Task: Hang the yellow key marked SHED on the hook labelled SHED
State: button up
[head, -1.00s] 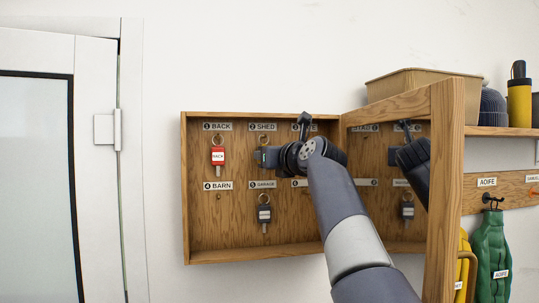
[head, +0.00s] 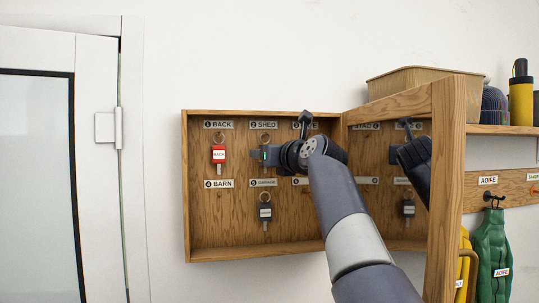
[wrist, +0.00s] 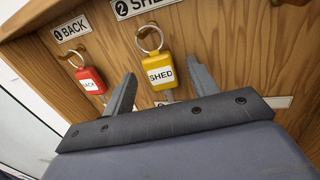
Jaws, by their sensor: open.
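The yellow key fob marked SHED (wrist: 160,72) hangs by its metal ring (wrist: 150,40) at the hook under the SHED label (wrist: 135,6) in the wrist view. My gripper (wrist: 161,68) is open, with one finger on each side of the fob and a visible gap at both sides. In the head view my gripper (head: 265,154) is in front of the SHED place inside the cabinet and hides most of the fob. The ring (head: 265,139) shows just below the SHED label (head: 263,125).
A red key (head: 218,155) hangs to the left under BACK; it is close beside the left finger in the wrist view (wrist: 90,80). The open cabinet door (head: 447,180) stands to the right of my arm.

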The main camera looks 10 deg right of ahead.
jog(key=b+v, duration=0.3)
jog(key=v, duration=0.7)
jog(key=shift+s+b, duration=0.35)
jog(key=p+x, duration=0.3)
jog(key=x, duration=0.5)
jog(key=shift+w+a+r+p, duration=0.25)
jog(key=shift+w+r+p, duration=0.1)
jog(key=shift+r, duration=0.05)
